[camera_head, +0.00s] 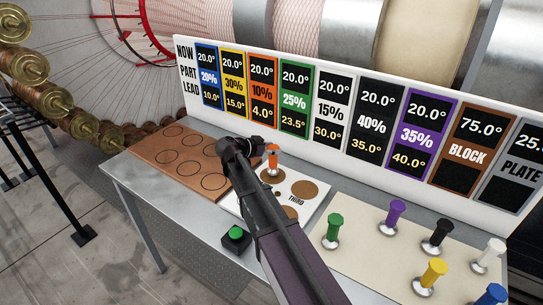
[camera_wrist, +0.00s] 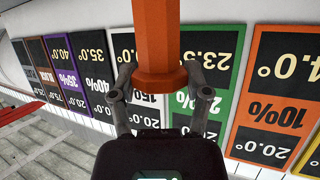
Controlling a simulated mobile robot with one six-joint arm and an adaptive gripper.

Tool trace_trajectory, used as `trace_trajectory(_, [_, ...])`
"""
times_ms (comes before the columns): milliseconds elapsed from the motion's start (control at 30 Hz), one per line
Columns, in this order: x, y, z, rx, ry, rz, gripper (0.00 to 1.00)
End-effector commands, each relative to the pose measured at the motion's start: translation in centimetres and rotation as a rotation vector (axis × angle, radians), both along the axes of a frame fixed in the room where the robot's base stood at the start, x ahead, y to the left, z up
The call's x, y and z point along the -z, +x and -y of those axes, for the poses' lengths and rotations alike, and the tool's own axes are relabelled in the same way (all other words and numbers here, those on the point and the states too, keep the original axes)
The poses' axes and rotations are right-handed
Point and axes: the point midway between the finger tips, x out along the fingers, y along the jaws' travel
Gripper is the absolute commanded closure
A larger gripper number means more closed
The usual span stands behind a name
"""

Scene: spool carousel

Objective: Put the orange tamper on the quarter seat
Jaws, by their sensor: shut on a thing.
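The orange tamper (camera_head: 273,157) stands about upright over the far-left brown round seat (camera_head: 267,178) of the white seat board (camera_head: 318,205). I cannot tell whether its foot touches the seat. My gripper (camera_head: 263,150) is shut on its handle, coming from the left. In the wrist view the orange handle (camera_wrist: 156,40) sits between the two fingers of my gripper (camera_wrist: 162,78). Other brown seats (camera_head: 305,188) show on the board, one beside the label "THIRD". No "quarter" label is readable; my arm hides part of the board.
A cream mat (camera_head: 380,262) at right holds the green (camera_head: 334,227), purple (camera_head: 395,212), black, yellow, white and blue tampers. A brown board (camera_head: 150,150) with several circle outlines lies at left. A green button (camera_head: 236,234) is at the front edge. A sign panel (camera_head: 340,70) stands behind.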

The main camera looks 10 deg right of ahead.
Motion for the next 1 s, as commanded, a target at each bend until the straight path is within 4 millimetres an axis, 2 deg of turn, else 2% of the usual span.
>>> trace_trajectory(33, [0.76, 0.0, 0.01, 0.0, 0.0, 0.0, 0.99])
trace_trajectory(133, [1.17, 0.01, 0.02, 0.0, 0.0, 0.0, 0.99])
trace_trajectory(700, [1.61, 0.01, 0.02, 0.0, 0.0, 0.0, 0.99])
trace_trajectory(733, [1.6, 0.01, 0.02, 0.0, 0.0, 0.0, 0.35])
trace_trajectory(833, [1.51, 0.01, 0.02, 0.0, 0.0, 0.0, 0.05])
trace_trajectory(1000, [1.51, 0.01, 0.02, 0.0, 0.0, 0.0, 0.04])
